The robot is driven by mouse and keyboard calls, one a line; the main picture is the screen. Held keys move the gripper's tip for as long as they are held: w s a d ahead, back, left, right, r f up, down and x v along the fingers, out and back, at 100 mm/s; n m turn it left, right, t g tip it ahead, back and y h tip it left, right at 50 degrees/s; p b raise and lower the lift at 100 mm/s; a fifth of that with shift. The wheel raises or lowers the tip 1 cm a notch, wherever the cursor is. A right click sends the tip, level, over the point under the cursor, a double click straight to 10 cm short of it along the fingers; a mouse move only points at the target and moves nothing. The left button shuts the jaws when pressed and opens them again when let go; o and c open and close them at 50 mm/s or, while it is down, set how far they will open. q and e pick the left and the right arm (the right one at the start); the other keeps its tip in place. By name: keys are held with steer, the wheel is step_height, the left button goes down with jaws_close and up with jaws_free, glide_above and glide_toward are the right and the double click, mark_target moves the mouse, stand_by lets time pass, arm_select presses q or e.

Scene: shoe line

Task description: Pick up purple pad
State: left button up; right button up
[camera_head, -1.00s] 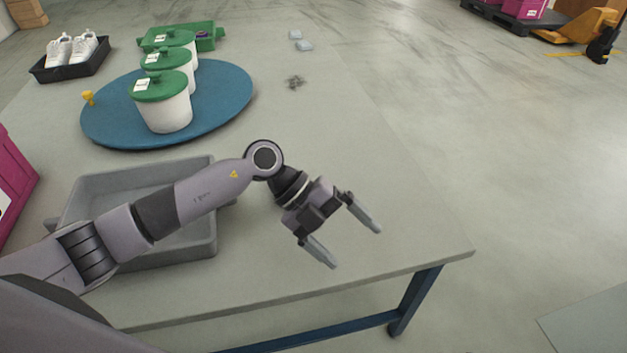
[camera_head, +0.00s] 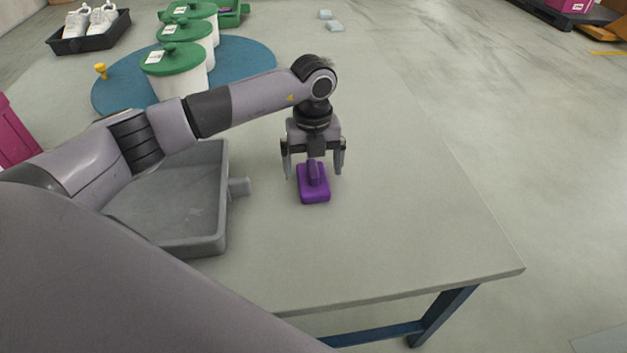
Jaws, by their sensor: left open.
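The purple pad (camera_head: 314,190) lies on the grey table (camera_head: 400,230), right of the grey tray. It is a rounded block with a raised grip on top. My left gripper (camera_head: 313,173) points down over it, with its two fingers open and apart on the left and right of the raised grip. Whether the fingers touch the pad cannot be told. The gripper body hides the pad's far top part. My right gripper is not in view.
A grey tray (camera_head: 226,215) with a side handle stands left of the pad. Behind are white tubs with green lids (camera_head: 172,60) on a blue round mat (camera_head: 250,62), a yellow peg (camera_head: 101,71) and a black tray of white shoes (camera_head: 67,46). The table's right side is clear.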

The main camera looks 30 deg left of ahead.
mark_target(313, 166)
arm_select(q)
step_height(313, 166, down, 3)
steer(key=shift+r, duration=0.1)
steer(key=c, duration=1.2)
steer(key=shift+o, duration=0.2)
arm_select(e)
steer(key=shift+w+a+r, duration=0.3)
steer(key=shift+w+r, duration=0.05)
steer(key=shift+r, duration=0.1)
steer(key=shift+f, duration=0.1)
arm_select(q)
step_height(313, 166, up, 20)
steer(key=p, duration=0.3)
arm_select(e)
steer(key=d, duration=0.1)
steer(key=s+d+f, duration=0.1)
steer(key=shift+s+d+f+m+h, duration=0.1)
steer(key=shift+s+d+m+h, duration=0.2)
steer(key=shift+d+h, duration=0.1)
